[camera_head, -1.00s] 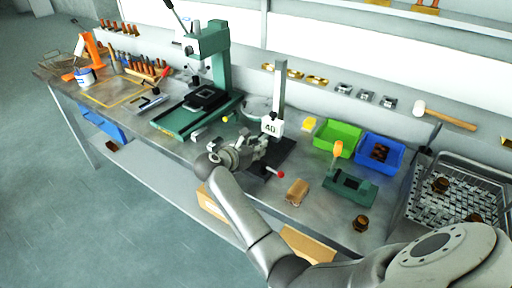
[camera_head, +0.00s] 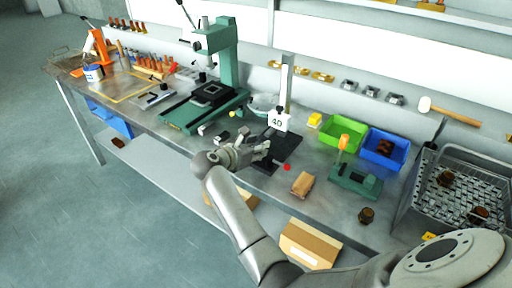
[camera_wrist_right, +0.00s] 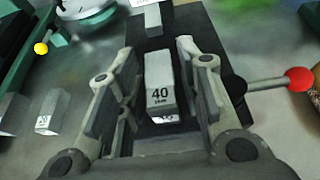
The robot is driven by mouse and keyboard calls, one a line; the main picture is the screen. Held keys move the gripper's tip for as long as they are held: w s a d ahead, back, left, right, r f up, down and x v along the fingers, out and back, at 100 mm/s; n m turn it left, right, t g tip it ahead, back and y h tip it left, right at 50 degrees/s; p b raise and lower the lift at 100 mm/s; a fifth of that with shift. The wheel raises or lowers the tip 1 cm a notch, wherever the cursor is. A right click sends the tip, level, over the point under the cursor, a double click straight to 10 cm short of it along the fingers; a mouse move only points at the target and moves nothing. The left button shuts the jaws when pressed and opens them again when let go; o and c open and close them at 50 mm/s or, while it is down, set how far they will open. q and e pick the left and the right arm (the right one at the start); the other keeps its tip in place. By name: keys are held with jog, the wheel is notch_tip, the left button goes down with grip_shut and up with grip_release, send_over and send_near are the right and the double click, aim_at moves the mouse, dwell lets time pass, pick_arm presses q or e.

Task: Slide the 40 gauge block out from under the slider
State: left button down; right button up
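The gauge stand has an upright post (camera_head: 286,88), a slider marked 40 (camera_head: 278,121) and a dark base (camera_head: 287,150). In the right wrist view, the grey 40 gauge block (camera_wrist_right: 160,85) stands on the dark base (camera_wrist_right: 200,22) between my right gripper's fingers (camera_wrist_right: 168,90), with its label facing the camera. The fingers are spread, with gaps beside the block. A grey piece (camera_wrist_right: 153,19) stands behind the block, apart from it in the picture. In the head view my right gripper (camera_head: 260,150) is at the base's near left side and hides the block. My left gripper is out of view.
A red knob (camera_wrist_right: 299,80) on a rod sticks out right of the base. A block marked 20 (camera_wrist_right: 46,119) lies to the left. A green press (camera_head: 222,65) stands left. A brown block (camera_head: 302,184), green vise (camera_head: 352,180) and green bin (camera_head: 342,131) are right.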

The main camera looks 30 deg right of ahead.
jog(key=shift+o, duration=0.7)
notch_tip(320, 180, up, 10)
jog(key=shift+f, duration=0.1)
dwell(0.4)
